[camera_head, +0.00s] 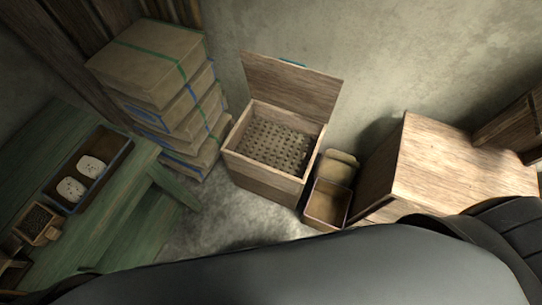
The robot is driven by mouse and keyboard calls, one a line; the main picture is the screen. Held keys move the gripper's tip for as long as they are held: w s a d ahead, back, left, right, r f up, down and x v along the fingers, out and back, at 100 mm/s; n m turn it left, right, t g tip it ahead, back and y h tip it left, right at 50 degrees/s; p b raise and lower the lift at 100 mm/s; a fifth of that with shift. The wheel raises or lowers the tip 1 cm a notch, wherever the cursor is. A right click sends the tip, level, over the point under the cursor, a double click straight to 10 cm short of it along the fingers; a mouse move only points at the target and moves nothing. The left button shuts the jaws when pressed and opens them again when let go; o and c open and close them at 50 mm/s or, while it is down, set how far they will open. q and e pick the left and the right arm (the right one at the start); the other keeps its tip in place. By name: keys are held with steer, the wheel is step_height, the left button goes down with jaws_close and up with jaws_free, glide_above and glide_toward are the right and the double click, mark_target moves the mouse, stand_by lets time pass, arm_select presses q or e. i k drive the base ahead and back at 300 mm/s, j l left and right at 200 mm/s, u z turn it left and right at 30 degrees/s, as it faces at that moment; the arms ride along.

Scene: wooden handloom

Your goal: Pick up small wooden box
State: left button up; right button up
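A small open wooden box (312,214) with its flap raised stands on the floor, between a larger wooden box and a wooden cabinet. It looks empty. Another small wooden box (52,236), holding dark grains or bits, sits on the green table at the lower left. I cannot tell which of the two the task names. Neither of my grippers shows. A large grey curved part of my own body fills the bottom of the view and hides what lies there.
The larger wooden box (262,187) stands open against the wall. A stack of tied boxes (150,70) is at its left. The wooden cabinet (455,165) is at the right. A tray (118,160) with two white items lies on the green table (110,215). Some floor (215,215) is clear.

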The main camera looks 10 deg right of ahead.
mark_target(41, 222)
steer(key=u, duration=2.1)
